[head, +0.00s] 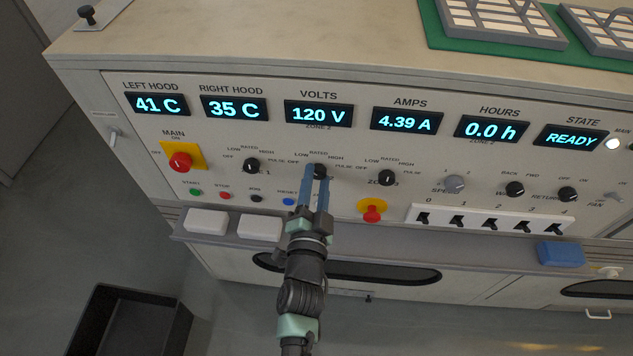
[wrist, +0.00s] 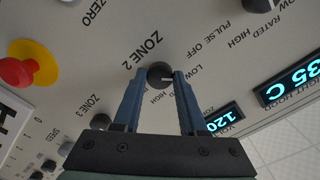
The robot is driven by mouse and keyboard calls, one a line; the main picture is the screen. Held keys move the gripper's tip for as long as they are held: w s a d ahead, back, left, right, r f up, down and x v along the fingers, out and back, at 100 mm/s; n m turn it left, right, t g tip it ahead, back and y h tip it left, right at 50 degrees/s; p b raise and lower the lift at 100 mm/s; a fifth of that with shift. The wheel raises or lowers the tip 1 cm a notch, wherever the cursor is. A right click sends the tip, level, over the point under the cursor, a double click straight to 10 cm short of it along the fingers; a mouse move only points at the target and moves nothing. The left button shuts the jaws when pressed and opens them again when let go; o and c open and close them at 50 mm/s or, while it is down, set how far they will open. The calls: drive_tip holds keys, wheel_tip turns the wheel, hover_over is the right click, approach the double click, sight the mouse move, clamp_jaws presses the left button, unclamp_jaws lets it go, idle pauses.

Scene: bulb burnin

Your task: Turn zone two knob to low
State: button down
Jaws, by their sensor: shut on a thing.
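The zone two knob (head: 319,171) is a small round black knob below the volts display, with setting words around it. In the wrist view the same knob (wrist: 160,75) sits between the two blue fingertips, beside the printed "ZONE 2". Its white mark points right in that view, toward the display side of the panel; I cannot tell exactly which setting word it meets. My gripper (head: 319,180) reaches up from below and is shut on the knob; it also shows in the wrist view (wrist: 160,80). In the head view the fingers hide part of the knob's label.
The zone one knob (head: 251,166) stands to the left and the zone three knob (head: 386,178) to the right. A red main switch (head: 180,161), a red button on yellow (head: 372,211) and a row of toggle switches (head: 490,222) are nearby. The state display (head: 571,138) reads READY.

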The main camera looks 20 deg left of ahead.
drive_tip(key=shift+m, duration=0.6)
drive_tip(key=shift+c, duration=2.3)
unclamp_jaws()
drive_tip(key=shift+s, duration=0.1)
drive_tip(key=b+v, duration=0.1)
drive_tip(key=v, duration=1.1)
drive_tip(key=shift+s+b, duration=0.3)
drive_tip(key=shift+s, duration=0.1)
drive_tip(key=shift+d, duration=0.15)
